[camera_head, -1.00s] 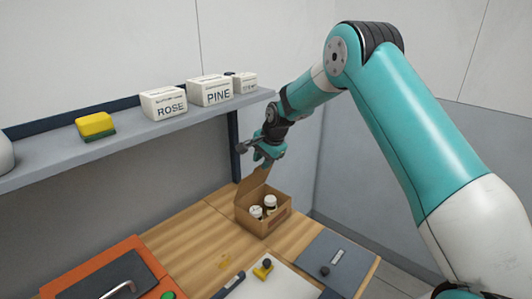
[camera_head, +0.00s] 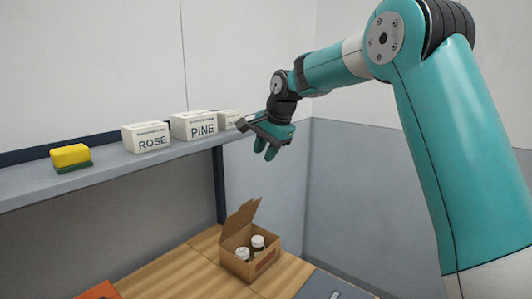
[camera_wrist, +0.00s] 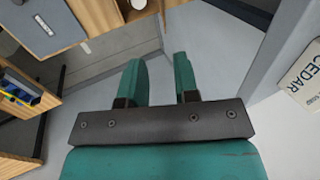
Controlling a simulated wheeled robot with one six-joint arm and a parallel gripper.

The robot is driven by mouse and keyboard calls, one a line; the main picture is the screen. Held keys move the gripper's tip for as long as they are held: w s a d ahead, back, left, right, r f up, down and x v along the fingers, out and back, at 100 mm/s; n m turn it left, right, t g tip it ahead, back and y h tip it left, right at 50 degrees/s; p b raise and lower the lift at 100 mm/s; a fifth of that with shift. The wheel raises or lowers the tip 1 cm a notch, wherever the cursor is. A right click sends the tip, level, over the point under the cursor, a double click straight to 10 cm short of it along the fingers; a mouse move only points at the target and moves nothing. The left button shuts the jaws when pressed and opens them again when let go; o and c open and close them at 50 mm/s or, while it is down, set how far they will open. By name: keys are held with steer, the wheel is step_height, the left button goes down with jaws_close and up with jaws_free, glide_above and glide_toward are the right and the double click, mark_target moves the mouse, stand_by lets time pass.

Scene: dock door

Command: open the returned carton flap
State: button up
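The brown carton (camera_head: 262,270) stands on the wooden bench in the head view. Its flap (camera_head: 240,217) is raised and stands up at the back left of the opening. Two white-capped bottles (camera_head: 258,241) show inside it. My gripper (camera_head: 267,155) is above the carton and apart from it, at about the height of the shelf boxes. In the wrist view my gripper's two fingers (camera_wrist: 160,80) are spread with empty space between them, and floor shows beyond. The carton's top edge may show at the top of the wrist view, but I cannot tell.
A grey shelf (camera_head: 110,176) runs along the left, holding a yellow and green sponge (camera_head: 71,158), a ROSE box (camera_head: 147,138) and a PINE box (camera_head: 194,125). A third box (camera_head: 228,118) is close to my gripper. A CEDAR box (camera_wrist: 303,78) shows in the wrist view. An orange item (camera_head: 100,291) lies at the bottom edge.

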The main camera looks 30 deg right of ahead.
steer(key=shift+c, duration=0.4)
steer(key=shift+f, duration=0.2)
steer(key=c, duration=0.3)
steer(key=f+b, duration=0.3)
steer(key=f+n+t+y+b, duration=0.1)
steer(key=f+b, duration=0.2)
steer(key=b, duration=0.1)
steer(key=f+t+y+b, duration=0.1)
steer(key=f+b, duration=0.3)
steer(key=shift+w+a+n, duration=0.3)
steer(key=shift+a+n, duration=0.1)
jaws_close()
steer(key=m+t+y+b, duration=0.2)
steer(key=t+y+b, duration=0.4)
steer(key=t+b, duration=1.7)
glide_toward(246, 206)
steer(key=r+g, duration=0.2)
steer(key=g, duration=0.1)
steer(key=w+r+g, duration=0.1)
steer(key=r+g, duration=0.1)
steer(key=r, duration=0.1)
steer(key=r+g, duration=0.3)
steer(key=shift+w+a+g, duration=0.1)
steer(key=shift+w+g, duration=0.1)
steer(key=shift+g, duration=0.1)
steer(key=shift+w+a+h, duration=0.15)
steer(key=shift+w+h, duration=0.15)
steer(key=shift+w, duration=0.1)
